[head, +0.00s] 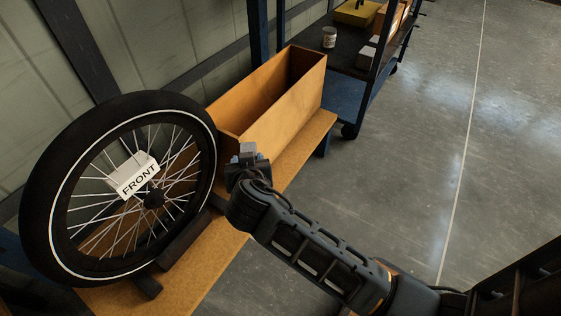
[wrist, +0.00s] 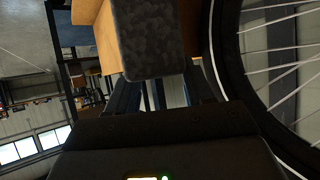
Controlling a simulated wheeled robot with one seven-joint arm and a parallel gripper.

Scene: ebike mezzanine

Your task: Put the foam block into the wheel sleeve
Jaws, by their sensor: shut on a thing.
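The foam block (wrist: 150,40) is dark grey and is held in my gripper (wrist: 157,84), filling the top middle of the wrist view. In the head view my gripper (head: 247,162) is above the bench's front edge, with a small grey part of the block (head: 248,149) showing at its tip. The wheel sleeve appears to be the long, narrow, open-topped plywood box (head: 284,107) on the bench, just beyond and to the right of my gripper. Its inside is mostly hidden by its walls. The block is outside the box.
A spoked wheel (head: 31,213) with a FRONT tag (head: 137,177) stands upright on the wooden bench (head: 213,262), left of my gripper. A blue cart (head: 346,101) carrying a can (head: 329,37) and boxes stands behind. Open floor (head: 410,150) lies to the right.

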